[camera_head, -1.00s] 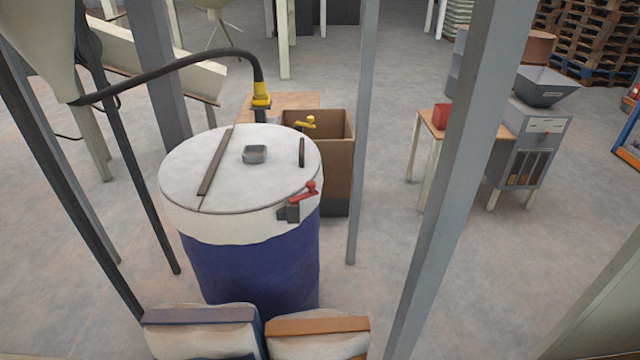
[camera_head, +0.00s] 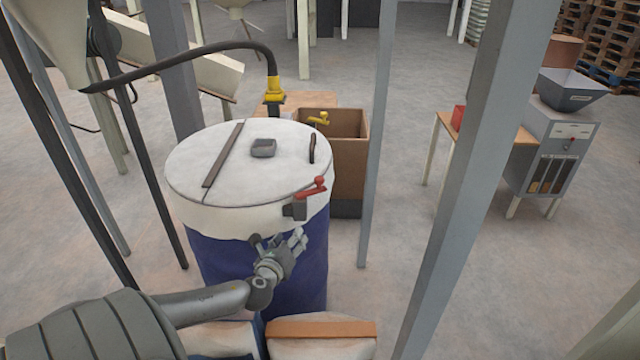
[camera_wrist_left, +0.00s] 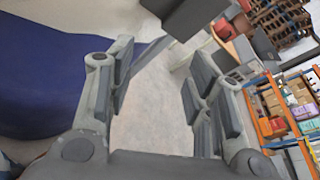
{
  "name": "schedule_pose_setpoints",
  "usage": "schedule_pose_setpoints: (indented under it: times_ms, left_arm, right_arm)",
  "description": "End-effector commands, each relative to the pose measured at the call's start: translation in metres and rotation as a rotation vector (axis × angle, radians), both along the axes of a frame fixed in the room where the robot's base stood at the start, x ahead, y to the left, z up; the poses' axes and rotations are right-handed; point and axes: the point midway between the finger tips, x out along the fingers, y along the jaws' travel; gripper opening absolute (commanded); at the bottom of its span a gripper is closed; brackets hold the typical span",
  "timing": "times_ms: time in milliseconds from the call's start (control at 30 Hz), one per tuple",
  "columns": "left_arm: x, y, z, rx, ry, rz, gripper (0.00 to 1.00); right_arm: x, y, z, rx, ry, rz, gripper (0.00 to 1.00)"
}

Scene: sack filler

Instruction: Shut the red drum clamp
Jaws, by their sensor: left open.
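The red clamp handle (camera_head: 313,187) is on the front right rim of the drum, joined to a dark grey clamp block (camera_head: 295,210). The handle lies tilted, its knob end up and to the right. The drum has a pale lid (camera_head: 215,165) and a blue body (camera_head: 215,262). My left gripper (camera_head: 278,240) is open and empty, just below the clamp, in front of the drum's side. In the left wrist view its open fingers (camera_wrist_left: 160,85) have floor between them, with a dark grey block (camera_wrist_left: 197,14), likely the clamp's, beyond them at the top. My right gripper is not in view.
Filled sacks (camera_head: 320,332) stand in front of the drum. A grey post (camera_head: 375,140) rises right of it, and a thicker post (camera_head: 470,180) stands nearer. A cardboard box (camera_head: 350,165) is behind the drum. A black hose (camera_head: 180,65) arches over its back left.

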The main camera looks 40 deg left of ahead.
Motion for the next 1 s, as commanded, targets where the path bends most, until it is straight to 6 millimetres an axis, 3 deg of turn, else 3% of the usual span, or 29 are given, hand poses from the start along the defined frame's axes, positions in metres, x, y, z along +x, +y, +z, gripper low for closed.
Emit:
schedule_pose_setpoints:
  times_ms: [33, 100, 200, 300, 567, 1000]
  left_arm:
    - [0.014, 0.002, 0.028, 0.132, -0.010, -0.066, 0.48]
    - [0.027, 0.001, 0.060, 0.291, -0.019, -0.139, 0.48]
    - [0.038, -0.003, 0.092, 0.455, -0.028, -0.206, 0.48]
    - [0.044, -0.007, 0.109, 0.545, -0.034, -0.240, 0.48]
    - [0.060, -0.002, 0.116, 0.575, -0.038, -0.246, 0.48]
    - [0.112, 0.014, 0.115, 0.571, -0.038, -0.244, 0.48]
  right_arm:
    - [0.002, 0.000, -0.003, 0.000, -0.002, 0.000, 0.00]
    - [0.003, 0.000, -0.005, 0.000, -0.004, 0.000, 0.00]
    - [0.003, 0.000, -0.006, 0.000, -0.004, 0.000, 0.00]
    - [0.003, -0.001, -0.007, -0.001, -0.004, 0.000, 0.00]
    - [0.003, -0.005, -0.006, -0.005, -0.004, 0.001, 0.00]
    - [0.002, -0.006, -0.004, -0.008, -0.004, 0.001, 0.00]
